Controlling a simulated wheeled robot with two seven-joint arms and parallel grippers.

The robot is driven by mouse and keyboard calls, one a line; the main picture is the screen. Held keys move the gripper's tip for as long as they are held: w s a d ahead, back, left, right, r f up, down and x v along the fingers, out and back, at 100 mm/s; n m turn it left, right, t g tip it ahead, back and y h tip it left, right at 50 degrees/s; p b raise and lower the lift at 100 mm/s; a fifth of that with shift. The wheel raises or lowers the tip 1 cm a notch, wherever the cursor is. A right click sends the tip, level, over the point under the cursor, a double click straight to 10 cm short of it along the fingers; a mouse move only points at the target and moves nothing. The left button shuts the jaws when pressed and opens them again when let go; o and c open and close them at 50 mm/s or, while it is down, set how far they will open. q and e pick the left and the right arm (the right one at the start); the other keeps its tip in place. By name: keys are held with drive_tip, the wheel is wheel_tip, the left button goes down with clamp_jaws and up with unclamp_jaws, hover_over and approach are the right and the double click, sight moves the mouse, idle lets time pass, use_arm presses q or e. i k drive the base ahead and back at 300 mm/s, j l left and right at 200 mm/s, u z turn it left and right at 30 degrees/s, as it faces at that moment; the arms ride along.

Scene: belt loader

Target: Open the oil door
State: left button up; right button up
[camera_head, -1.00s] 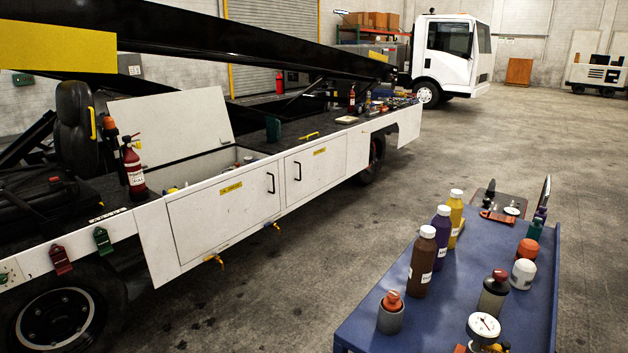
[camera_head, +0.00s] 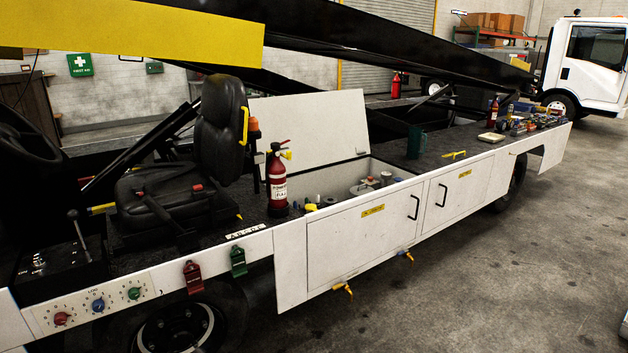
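Two white doors sit side by side on the flank of the belt loader. The left door (camera_head: 365,235) has a yellow label (camera_head: 373,210) and a dark vertical handle (camera_head: 414,207) near its right edge. The right door (camera_head: 470,192) has a yellow label (camera_head: 465,174) and a dark handle (camera_head: 442,195) near its left edge. Both doors look shut. The label lettering is too small to read surely, so I cannot tell which is the oil door. Neither of my grippers is in view.
A white panel (camera_head: 291,265) stands left of the left door. A fire extinguisher (camera_head: 277,180) stands on the deck beside an open-topped bin (camera_head: 345,188). The floor (camera_head: 470,290) in front is clear.

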sight(340, 243)
drive_tip(key=i+j+z, duration=0.1)
drive_tip(key=i+z, duration=0.15)
drive_tip(key=i, duration=0.25)
drive_tip(key=i+j+z, duration=0.3)
drive_tip(key=i, duration=0.15)
drive_tip(key=i+l+z, duration=0.15)
drive_tip(key=i+z, duration=0.7)
drive_tip(key=i+l+u, duration=0.1)
drive_tip(key=i+u, duration=0.25)
drive_tip(key=i+l+u, duration=0.3)
drive_tip(key=i, duration=0.3)
drive_tip(key=i+u, duration=0.35)
drive_tip(key=i+l+u, duration=0.15)
drive_tip(key=u, duration=0.15)
drive_tip(key=i+l+u, duration=0.2)
drive_tip(key=u, duration=0.15)
